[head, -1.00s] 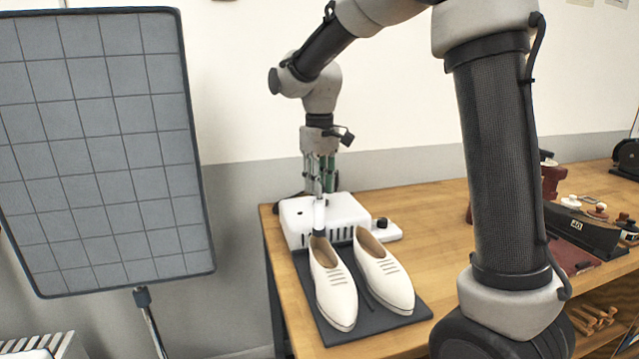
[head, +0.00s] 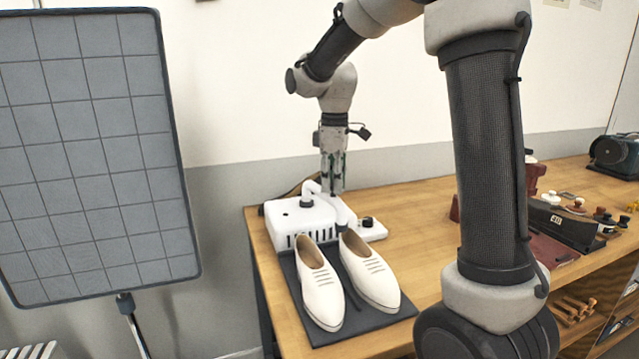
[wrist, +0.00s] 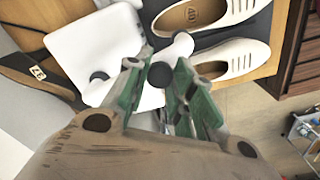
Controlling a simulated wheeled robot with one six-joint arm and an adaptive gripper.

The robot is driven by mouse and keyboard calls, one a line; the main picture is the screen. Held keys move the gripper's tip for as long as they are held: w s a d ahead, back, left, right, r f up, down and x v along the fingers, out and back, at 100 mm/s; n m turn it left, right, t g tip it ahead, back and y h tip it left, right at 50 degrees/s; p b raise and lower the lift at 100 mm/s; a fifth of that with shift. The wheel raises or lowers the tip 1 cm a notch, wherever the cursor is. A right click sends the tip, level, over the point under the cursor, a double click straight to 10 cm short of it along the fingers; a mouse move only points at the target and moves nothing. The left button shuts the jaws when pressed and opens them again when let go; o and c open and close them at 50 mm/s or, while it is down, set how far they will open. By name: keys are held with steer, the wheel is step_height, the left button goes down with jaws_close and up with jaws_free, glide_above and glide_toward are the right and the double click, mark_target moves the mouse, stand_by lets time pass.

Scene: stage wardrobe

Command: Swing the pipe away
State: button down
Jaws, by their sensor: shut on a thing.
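A white dryer box (head: 285,220) sits at the left end of the wooden table. Its white pipe (head: 343,214) rises from a dark collar on top, bends over to the right and ends in a dark nozzle close to the heel of the right shoe (head: 368,272). The left shoe (head: 320,290) stands beside it. My gripper (head: 333,190) points down and is shut on the pipe's arm; the exact contact is partly hidden. In the wrist view my green-sided fingers (wrist: 157,72) close around a dark round part, with the white pipe (wrist: 175,48) just beyond.
The shoes stand on a dark mat (head: 352,326). A grey gridded panel (head: 95,150) on a stand is at the left. A black case (head: 565,225) and small bottles are on the right of the table (head: 415,205). The table between dryer and case is largely clear.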

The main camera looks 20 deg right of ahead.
steer(key=w+d+n, duration=1.1)
steer(key=w+n, duration=0.3)
steer(key=n, duration=0.2)
steer(key=shift+w+d, duration=0.2)
steer(key=shift+d, duration=0.2)
steer(key=shift+r, duration=0.1)
steer(key=c, duration=1.2)
jaws_free()
steer(key=shift+o, duration=0.2)
step_height(320, 180, up, 12)
